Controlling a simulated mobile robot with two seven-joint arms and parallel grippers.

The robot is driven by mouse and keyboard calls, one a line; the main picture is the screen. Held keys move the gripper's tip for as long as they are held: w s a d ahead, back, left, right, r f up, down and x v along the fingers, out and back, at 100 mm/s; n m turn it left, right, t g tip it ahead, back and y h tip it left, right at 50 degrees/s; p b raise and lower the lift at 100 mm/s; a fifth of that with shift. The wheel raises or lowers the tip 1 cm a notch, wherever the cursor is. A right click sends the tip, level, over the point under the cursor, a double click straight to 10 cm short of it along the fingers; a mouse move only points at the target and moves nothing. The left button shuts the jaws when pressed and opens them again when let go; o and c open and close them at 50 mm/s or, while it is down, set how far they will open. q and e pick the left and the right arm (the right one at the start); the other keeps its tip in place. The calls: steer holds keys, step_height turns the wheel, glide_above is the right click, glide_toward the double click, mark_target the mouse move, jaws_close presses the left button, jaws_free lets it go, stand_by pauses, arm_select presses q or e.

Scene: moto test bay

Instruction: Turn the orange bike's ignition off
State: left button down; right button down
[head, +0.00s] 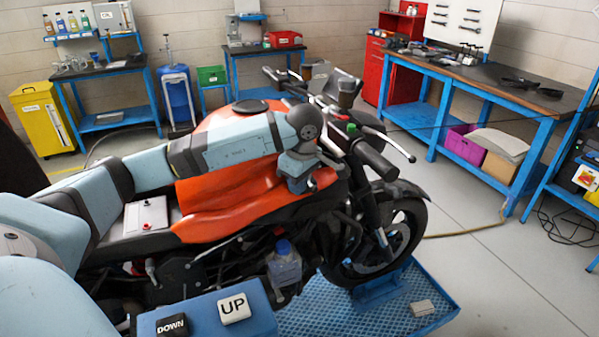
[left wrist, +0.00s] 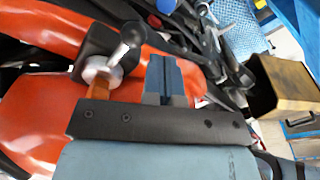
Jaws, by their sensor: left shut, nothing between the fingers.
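The orange bike (head: 225,210) stands on a blue lift, its front wheel to the right. My left arm reaches across its tank from the left. My left gripper (head: 297,183) is by the front of the tank, below the handlebar (head: 372,158). In the left wrist view the gripper's fingers (left wrist: 164,80) are together, with nothing between them. Left of them is a dark housing with a silver disc and lever-like part (left wrist: 105,70); I cannot tell whether this is the ignition. No key is clear in the head view. My right gripper is not in view.
A blue box with UP (head: 234,308) and DOWN (head: 172,326) buttons is in the foreground. The blue lift platform (head: 335,318) lies under the bike. A workbench (head: 470,75) stands at the right. Grey floor is clear beyond the front wheel.

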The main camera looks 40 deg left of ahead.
arm_select(q)
step_height(320, 180, up, 8)
steer(key=p, duration=0.4)
stand_by(0.4)
stand_by(0.4)
